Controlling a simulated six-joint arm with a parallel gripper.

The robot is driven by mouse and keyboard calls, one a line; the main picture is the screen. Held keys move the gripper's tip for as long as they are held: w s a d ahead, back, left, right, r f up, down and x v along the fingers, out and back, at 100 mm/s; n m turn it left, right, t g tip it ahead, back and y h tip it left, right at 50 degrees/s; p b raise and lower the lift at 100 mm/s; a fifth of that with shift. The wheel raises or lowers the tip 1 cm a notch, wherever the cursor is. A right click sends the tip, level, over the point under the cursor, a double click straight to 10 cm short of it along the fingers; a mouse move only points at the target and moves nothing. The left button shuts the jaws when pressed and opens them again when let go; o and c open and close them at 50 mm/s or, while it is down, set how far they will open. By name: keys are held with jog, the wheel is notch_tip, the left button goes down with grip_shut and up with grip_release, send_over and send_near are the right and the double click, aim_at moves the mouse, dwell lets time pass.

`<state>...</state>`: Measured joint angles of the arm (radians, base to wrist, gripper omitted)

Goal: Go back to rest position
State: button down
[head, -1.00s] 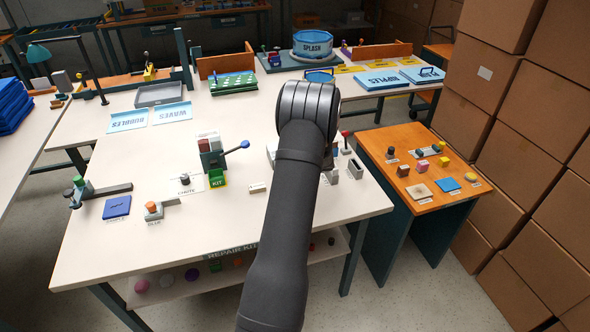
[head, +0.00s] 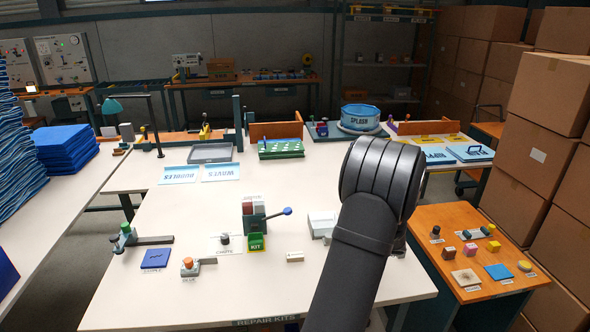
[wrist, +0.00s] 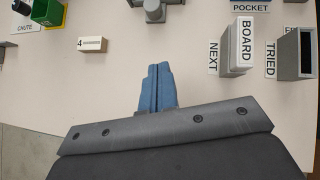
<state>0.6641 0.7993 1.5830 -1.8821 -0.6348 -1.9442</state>
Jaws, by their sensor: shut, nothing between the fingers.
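My gripper (wrist: 160,72) shows in the wrist view as two blue fingers pressed together, with nothing between them. It hangs over a bare part of the white table (wrist: 125,85). In the head view my dark arm rises from the bottom and hides the gripper. The table (head: 190,295) spreads to the left of the arm there. The green kit box (head: 257,243) stands near the table's middle, and it also shows at the top left of the wrist view (wrist: 47,12). A small white block marked 4 (wrist: 92,44) lies left of the fingers, apart from them.
In the wrist view a grey block labelled BOARD (wrist: 238,45) and a grey hollow holder (wrist: 296,52) stand right of the fingers. In the head view an orange side table (head: 462,280) with small parts and stacked cartons (head: 540,155) are at the right.

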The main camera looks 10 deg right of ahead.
jog(key=x, duration=0.9)
jog(key=shift+w+f, duration=0.2)
jog(key=shift+w, duration=0.1)
jog(key=w, duration=0.2)
jog(key=shift+w+a+f, duration=0.15)
jog(key=shift+w+a, duration=0.1)
jog(key=shift+a, duration=0.1)
jog(key=shift+w+a, duration=0.2)
jog(key=shift+w, duration=0.6)
